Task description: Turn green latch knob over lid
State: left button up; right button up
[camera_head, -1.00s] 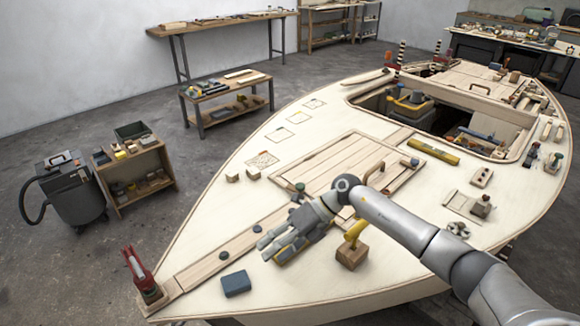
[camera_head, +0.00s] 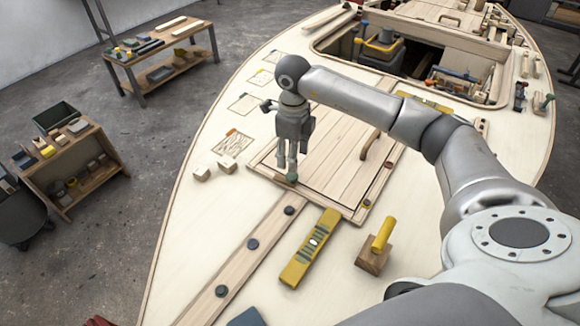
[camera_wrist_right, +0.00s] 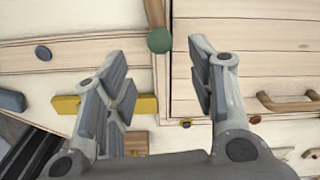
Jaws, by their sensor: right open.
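The green latch knob (camera_wrist_right: 160,40) shows in the right wrist view, at the end of a wooden latch bar (camera_wrist_right: 154,13). The bar lies just beside the edge of the plank lid (camera_wrist_right: 240,60), not across it. My right gripper (camera_head: 288,168) points down over the lid's near left corner. In the wrist view its spread fingers (camera_wrist_right: 157,58) stand on either side of the knob, apart from it. My left gripper is not seen.
A yellow level (camera_head: 312,247) lies on the deck near the lid. A wooden block with a yellow handle (camera_head: 373,256) stands to its right. Dark round knobs (camera_head: 252,244) line the deck strip. Two small wooden blocks (camera_head: 227,164) sit left of the lid.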

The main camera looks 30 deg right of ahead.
aim_at(292, 175)
notch_tip(292, 175, down, 6)
jog(key=shift+w+p, duration=0.1)
jog(key=shift+p, duration=0.4)
jog(key=shift+f, duration=0.55)
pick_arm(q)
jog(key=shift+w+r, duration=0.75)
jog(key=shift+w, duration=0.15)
pick_arm(e)
jog(key=shift+c, duration=0.9)
jog(key=c, duration=0.9)
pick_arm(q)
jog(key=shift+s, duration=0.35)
